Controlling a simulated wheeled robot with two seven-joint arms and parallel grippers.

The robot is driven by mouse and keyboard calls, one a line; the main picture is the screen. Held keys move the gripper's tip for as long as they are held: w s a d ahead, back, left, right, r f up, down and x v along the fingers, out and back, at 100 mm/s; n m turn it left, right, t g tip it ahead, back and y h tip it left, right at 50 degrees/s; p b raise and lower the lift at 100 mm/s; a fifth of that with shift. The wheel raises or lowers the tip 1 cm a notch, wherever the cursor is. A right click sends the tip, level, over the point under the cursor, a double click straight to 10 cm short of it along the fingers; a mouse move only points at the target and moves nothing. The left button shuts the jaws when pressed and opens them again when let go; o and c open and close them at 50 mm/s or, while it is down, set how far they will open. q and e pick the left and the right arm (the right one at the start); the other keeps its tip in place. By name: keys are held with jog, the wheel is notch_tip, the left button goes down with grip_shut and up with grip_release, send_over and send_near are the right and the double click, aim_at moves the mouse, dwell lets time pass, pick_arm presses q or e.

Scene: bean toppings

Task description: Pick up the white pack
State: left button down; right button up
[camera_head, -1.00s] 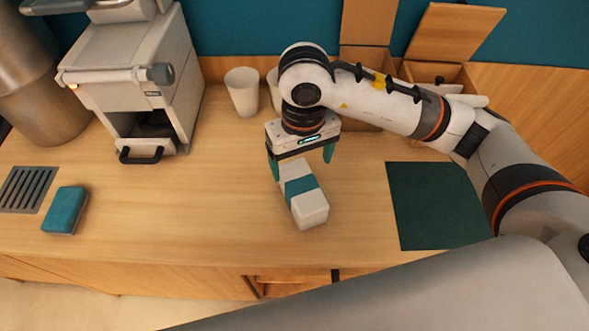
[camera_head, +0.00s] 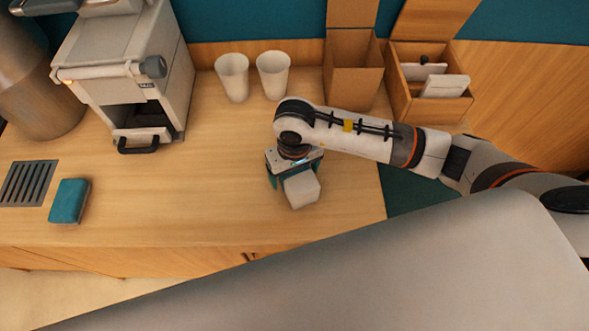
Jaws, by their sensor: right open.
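The white pack (camera_head: 302,190) lies on the wooden counter in the middle of the head view. Its near end shows; its far part and its teal band are hidden under my right gripper. My right gripper (camera_head: 292,183) is low over the pack, pointing down, with its teal fingers open. My left gripper is not in view.
Two white cups (camera_head: 232,77) (camera_head: 273,75) stand behind the gripper. A grey machine (camera_head: 125,75) is at the left, with a teal sponge (camera_head: 69,201) and a drain grate (camera_head: 27,183) in front. Wooden boxes (camera_head: 353,75) stand at the back right. A dark green mat (camera_head: 415,190) is partly covered by my arm.

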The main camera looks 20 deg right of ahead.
jog(key=shift+w+f, duration=0.1)
jog(key=shift+f, duration=0.15)
jog(key=c, duration=1.2)
jog(key=shift+r, duration=0.15)
